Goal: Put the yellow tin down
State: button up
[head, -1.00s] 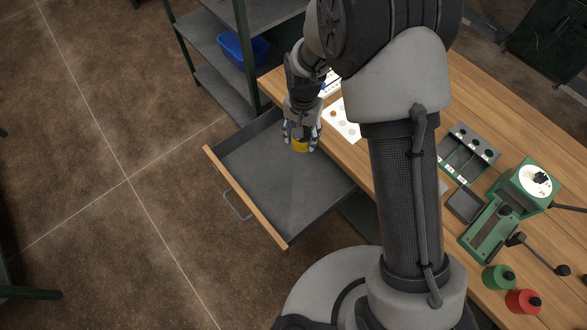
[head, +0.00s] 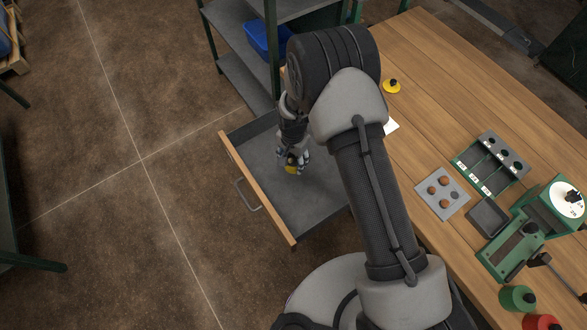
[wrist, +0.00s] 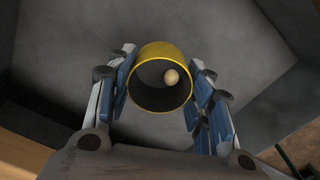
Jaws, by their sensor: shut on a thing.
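The yellow tin (head: 291,169) is between the fingers of my gripper (head: 294,161), over the open grey drawer (head: 312,200). In the wrist view the tin (wrist: 150,95) is seen into its open, round end, with a small pale ball (wrist: 171,76) inside. The blue-padded fingers are shut on it from left and right. The drawer floor (wrist: 70,45) lies beyond the tin. I cannot tell whether the tin touches the floor or is held just above it. The drawer floor around it looks bare.
The wooden workbench (head: 425,130) holds a yellow-based piece with a black knob (head: 391,86), a grey plate with brown balls (head: 442,193), a green rack (head: 490,163) and a small grey tray (head: 487,216). A shelf with a blue bin (head: 266,40) stands behind the drawer.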

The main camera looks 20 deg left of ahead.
aim_at(293, 168)
jog(key=shift+f+b, duration=0.7)
jog(key=shift+f, duration=2.1)
jog(key=shift+f, duration=0.15)
jog(key=o, duration=1.2)
jog(key=shift+o, duration=0.2)
notch_tip(293, 168, up, 12)
jog(key=p, duration=0.3)
jog(key=shift+p, duration=0.35)
